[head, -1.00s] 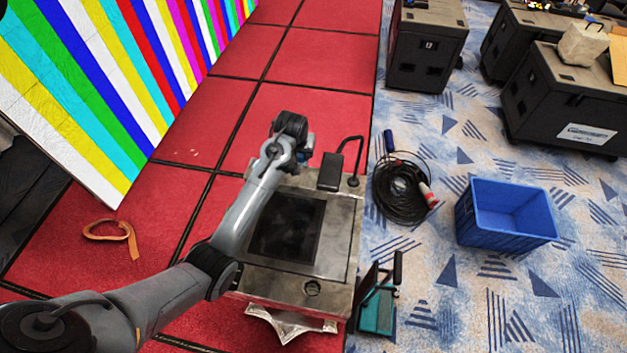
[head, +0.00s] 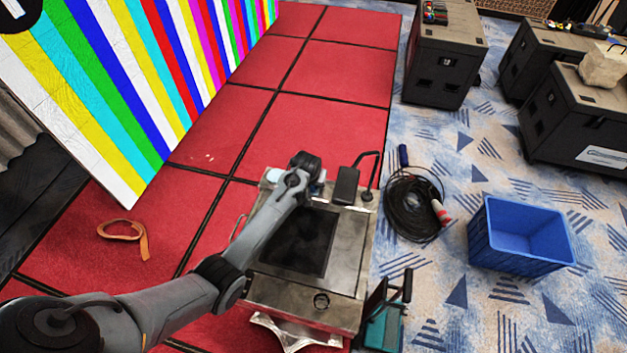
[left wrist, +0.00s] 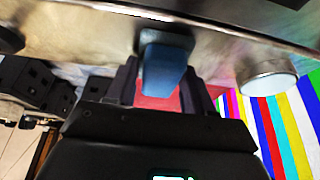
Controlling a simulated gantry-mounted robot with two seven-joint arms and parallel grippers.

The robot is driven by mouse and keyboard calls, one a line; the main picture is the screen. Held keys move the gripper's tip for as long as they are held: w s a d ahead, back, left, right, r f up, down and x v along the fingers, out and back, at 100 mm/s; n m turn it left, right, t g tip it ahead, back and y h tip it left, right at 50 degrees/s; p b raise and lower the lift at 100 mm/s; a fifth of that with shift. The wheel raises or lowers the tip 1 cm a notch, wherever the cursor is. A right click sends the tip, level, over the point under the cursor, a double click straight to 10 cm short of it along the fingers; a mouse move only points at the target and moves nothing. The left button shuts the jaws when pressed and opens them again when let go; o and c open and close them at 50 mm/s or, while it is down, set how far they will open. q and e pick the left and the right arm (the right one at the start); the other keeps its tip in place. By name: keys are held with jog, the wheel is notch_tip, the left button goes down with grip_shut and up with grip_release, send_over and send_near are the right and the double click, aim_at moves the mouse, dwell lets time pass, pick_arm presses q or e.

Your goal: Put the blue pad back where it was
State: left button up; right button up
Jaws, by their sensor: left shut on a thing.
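The blue pad (left wrist: 163,66) is between the two fingers of my left gripper (left wrist: 160,82) in the left wrist view. My left gripper is shut on it. The pad's far end meets or overlaps the pale metal edge of the cart; I cannot tell if it touches. In the head view my left arm reaches over the metal cart (head: 335,285), with its wrist at the cart's far edge. The fingers and the pad are hidden behind the wrist there. My right gripper is not in view.
A dark box and a bent black handle (head: 367,160) stand at the cart's far right corner. A round metal knob (left wrist: 268,85) is near the gripper. A cable coil (head: 412,205) and blue crate (head: 518,235) lie right. A striped video wall (head: 120,90) stands left.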

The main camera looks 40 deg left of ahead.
pick_arm(q)
jog(key=shift+f, duration=0.1)
jog(key=o, duration=1)
